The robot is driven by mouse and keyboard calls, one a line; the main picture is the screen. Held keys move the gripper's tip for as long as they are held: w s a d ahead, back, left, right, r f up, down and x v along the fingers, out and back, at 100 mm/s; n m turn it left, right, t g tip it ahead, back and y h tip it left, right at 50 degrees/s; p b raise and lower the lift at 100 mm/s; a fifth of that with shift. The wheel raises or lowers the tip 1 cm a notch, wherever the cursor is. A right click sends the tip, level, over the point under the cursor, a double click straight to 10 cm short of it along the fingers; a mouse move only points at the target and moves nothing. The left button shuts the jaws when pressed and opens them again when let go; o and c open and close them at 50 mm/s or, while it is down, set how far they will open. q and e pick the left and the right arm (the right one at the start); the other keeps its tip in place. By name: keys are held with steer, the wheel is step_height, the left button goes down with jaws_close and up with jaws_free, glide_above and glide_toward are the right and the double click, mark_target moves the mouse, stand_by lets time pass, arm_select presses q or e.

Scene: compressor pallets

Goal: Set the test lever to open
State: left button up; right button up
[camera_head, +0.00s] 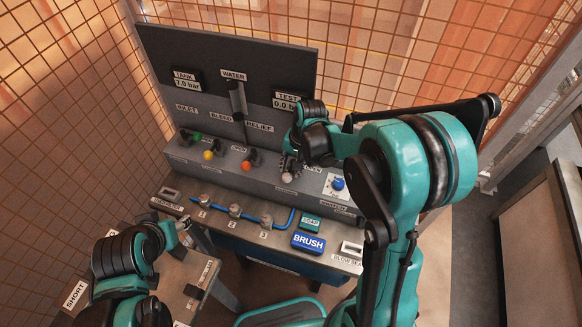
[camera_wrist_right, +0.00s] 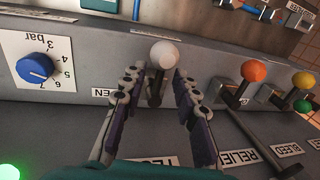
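The test lever (camera_head: 287,177) has a white ball knob and is the rightmost in the row of levers on the grey panel. In the right wrist view the white knob (camera_wrist_right: 164,54) stands between the two fingers of my right gripper (camera_wrist_right: 158,82). The fingers are open, one on each side, with gaps to the knob. An OPEN label (camera_wrist_right: 103,92) shows left of the lever there. In the head view my right gripper (camera_head: 290,160) is over the lever and partly hides it. My left gripper (camera_head: 184,226) is at lower left, away from the panel; its fingers are unclear.
Orange (camera_head: 247,165), yellow (camera_head: 208,155) and green-knobbed levers stand left of the test lever. A blue regulator dial (camera_head: 338,183) is to its right. A lower shelf holds a blue BRUSH box (camera_head: 308,243), a SOAP box (camera_head: 309,224) and blue tubing. Wire mesh encloses the back.

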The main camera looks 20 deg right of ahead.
jaws_close()
steer(key=shift+s+d+f+n+b, duration=0.15)
steer(key=shift+d+n+b, duration=0.15)
steer(key=shift+n, duration=0.7)
steer(key=n, duration=0.1)
steer(key=d+n+g, duration=0.1)
steer(key=n, duration=0.1)
steer(key=shift+s+d+n+b, duration=0.1)
steer(key=shift+n+b, duration=0.2)
steer(key=shift+b, duration=0.05)
steer(key=n, duration=0.1)
steer(key=d+n, duration=0.1)
steer(key=n, duration=0.1)
steer(key=shift+g+b, duration=0.3)
steer(key=shift+w+d+n+g, duration=0.15)
steer(key=shift+d+n, duration=0.1)
steer(key=shift+n, duration=0.5)
steer(key=shift+w+d+n+g, duration=0.15)
steer(key=shift+d+n, duration=0.1)
steer(key=shift+n, duration=0.5)
